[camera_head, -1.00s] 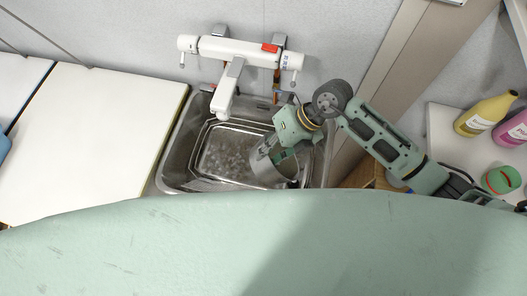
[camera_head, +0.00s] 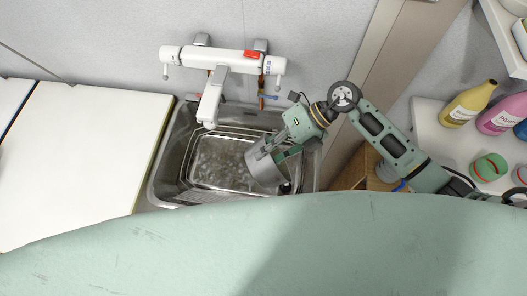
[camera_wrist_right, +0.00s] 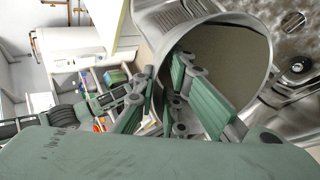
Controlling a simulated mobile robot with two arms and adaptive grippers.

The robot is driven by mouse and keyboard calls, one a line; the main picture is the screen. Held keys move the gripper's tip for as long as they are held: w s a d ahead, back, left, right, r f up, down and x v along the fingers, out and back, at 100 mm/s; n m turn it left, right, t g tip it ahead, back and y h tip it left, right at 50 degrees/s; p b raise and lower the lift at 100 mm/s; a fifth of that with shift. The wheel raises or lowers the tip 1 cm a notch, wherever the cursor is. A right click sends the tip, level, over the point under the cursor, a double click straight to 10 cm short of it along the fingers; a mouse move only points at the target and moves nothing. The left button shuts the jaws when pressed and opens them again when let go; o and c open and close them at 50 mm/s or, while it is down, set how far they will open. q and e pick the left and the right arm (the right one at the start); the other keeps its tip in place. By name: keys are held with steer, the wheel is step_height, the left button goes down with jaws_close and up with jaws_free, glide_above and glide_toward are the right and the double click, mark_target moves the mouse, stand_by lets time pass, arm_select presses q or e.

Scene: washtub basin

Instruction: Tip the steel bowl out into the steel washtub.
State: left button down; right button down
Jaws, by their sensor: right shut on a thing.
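The steel bowl (camera_head: 265,172) is in my right gripper (camera_head: 290,152), tilted over the right part of the steel washtub (camera_head: 163,170). In the right wrist view the bowl (camera_wrist_right: 262,45) shows its wide round rim and a plain, brownish inside. My right gripper (camera_wrist_right: 172,85) is shut on its wall, with one finger inside the rim and the other outside. The washtub lies below the bowl. I cannot tell whether anything is left in the bowl. My left gripper is not in view.
A white mixer tap (camera_head: 215,62) on the wall reaches over the washtub. A rectangular wire-rimmed tray (camera_head: 215,133) sits in the washtub, with clear or shiny bits inside. A white counter (camera_head: 80,150) is at left. A yellow bottle (camera_head: 468,103) and others stand on a shelf at right.

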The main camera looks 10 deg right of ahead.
steer(key=shift+w+d+r+y+b, duration=0.15)
steer(key=shift+d+r+y+b, duration=0.1)
steer(key=shift+d+y, duration=0.3)
steer(key=shift+w+d+r+y+b, duration=0.15)
steer(key=shift+d+r+y+b, duration=0.1)
steer(key=shift+d+y, duration=0.25)
steer(key=shift+g, duration=0.3)
stand_by(0.7)
